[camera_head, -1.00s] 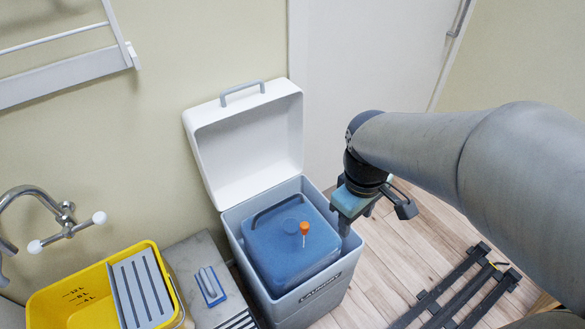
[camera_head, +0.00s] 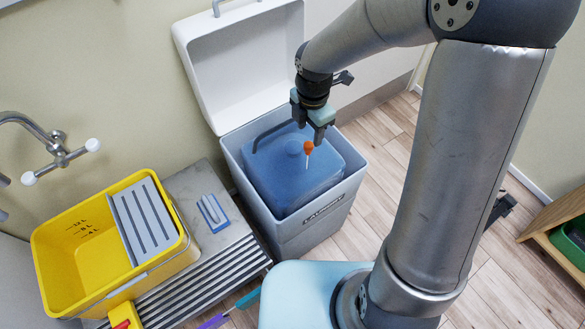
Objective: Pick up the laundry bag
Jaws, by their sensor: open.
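The blue laundry bag (camera_head: 290,182) sits inside the grey laundry bin (camera_head: 310,228), whose white lid (camera_head: 243,60) stands open against the wall. The bag has a dark curved handle (camera_head: 268,134) along its back edge and a round disc on top. An orange-headed item with a pale stem (camera_head: 308,149) is on the bag's top. My gripper (camera_head: 310,138) points down above the back right part of the bag, close to the orange item. It is open; whether its fingertips touch anything cannot be told.
A yellow bucket (camera_head: 60,268) with a grey wringer stands at the left on a metal drainer (camera_head: 215,262). A blue-and-grey brush (camera_head: 213,213) lies beside it. Wooden floor (camera_head: 365,210) is clear right of the bin. A wooden shelf with a green box (camera_head: 572,240) is at the far right.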

